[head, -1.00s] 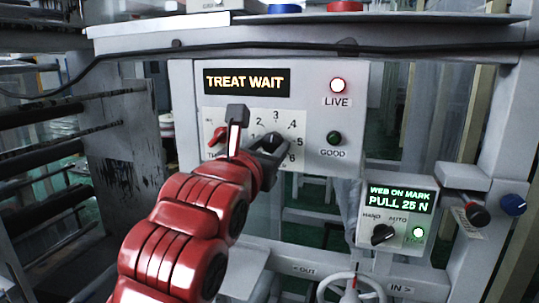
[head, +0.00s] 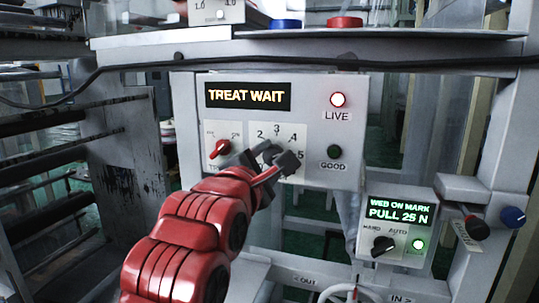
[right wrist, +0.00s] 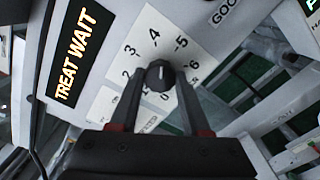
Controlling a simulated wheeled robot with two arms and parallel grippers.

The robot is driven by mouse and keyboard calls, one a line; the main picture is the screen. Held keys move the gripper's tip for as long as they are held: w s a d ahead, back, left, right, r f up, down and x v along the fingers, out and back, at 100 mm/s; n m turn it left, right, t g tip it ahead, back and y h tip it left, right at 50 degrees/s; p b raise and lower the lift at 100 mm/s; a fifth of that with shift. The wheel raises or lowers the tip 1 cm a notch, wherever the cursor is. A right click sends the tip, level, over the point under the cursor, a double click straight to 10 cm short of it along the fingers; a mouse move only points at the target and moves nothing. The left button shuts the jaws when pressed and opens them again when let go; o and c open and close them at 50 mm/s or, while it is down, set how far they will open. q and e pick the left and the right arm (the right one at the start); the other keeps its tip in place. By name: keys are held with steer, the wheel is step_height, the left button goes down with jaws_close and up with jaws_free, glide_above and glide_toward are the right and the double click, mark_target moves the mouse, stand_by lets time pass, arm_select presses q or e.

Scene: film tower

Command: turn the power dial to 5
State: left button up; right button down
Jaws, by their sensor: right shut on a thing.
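The power dial (right wrist: 159,75) is a dark round knob on a white plate (right wrist: 112,104) numbered 0 to 6. In the right wrist view my right gripper (right wrist: 160,83) has one finger on each side of it and is shut on it. A pale line shows on the knob, but I cannot tell which number it points at. In the head view my right gripper (head: 274,154) covers most of the dial and the lower numbers; 2, 3, 4 and part of 5 show. The display (head: 248,96) above reads TREAT WAIT. My left gripper is not in view.
A red switch (head: 219,149) sits just left of the dial. A smaller box (head: 394,222) reading PULL 25 N is lower right. A black cable (head: 300,64) crosses above.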

steer(key=m, duration=0.5)
steer(key=shift+r+m+p, duration=0.1)
steer(key=shift+m+p, duration=0.25)
steer(key=shift+m, duration=0.05)
stand_by(0.4)
steer(key=shift+c, duration=1.8)
jaws_free()
